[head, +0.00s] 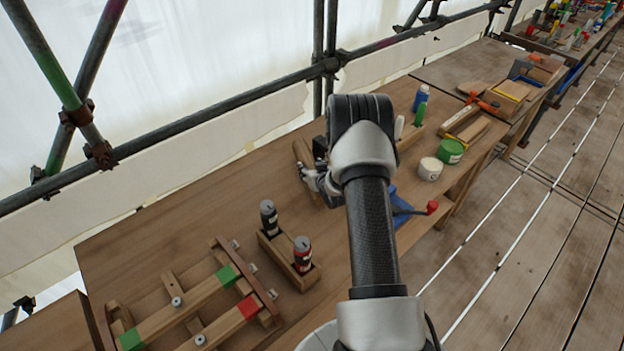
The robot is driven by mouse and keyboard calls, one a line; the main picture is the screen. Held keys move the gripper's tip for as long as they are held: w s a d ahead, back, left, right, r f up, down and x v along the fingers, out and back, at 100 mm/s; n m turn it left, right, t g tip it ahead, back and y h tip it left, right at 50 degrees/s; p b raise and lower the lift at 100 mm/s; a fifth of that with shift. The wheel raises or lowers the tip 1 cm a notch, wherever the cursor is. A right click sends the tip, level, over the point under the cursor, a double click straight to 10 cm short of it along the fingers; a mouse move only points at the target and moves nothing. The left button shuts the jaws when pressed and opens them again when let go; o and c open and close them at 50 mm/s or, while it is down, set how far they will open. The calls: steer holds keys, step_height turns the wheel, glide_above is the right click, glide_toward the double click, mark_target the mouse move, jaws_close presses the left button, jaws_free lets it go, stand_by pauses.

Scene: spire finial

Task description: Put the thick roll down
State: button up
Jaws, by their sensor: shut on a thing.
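My gripper (310,178) is over the middle of the wooden bench, left of my forearm, and partly hidden by my own wrist. It is shut on a brown piece (302,153), which seems to be the thick roll. Only part of the piece shows, beyond and beside the fingers. I cannot tell whether it touches the bench top (190,232) or hangs just above it.
A wooden holder (280,258) with two dark-and-red canisters stands in front. A wooden frame (190,310) with green and red blocks lies at front left. White (430,169) and green (451,151) tubs stand at right. Scaffold pipes (200,112) run behind.

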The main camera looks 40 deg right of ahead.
steer(key=shift+f+b, duration=0.45)
steer(key=shift+f, duration=1.55)
steer(key=shift+f, duration=0.2)
steer(key=o, duration=1.3)
steer(key=shift+c, duration=0.2)
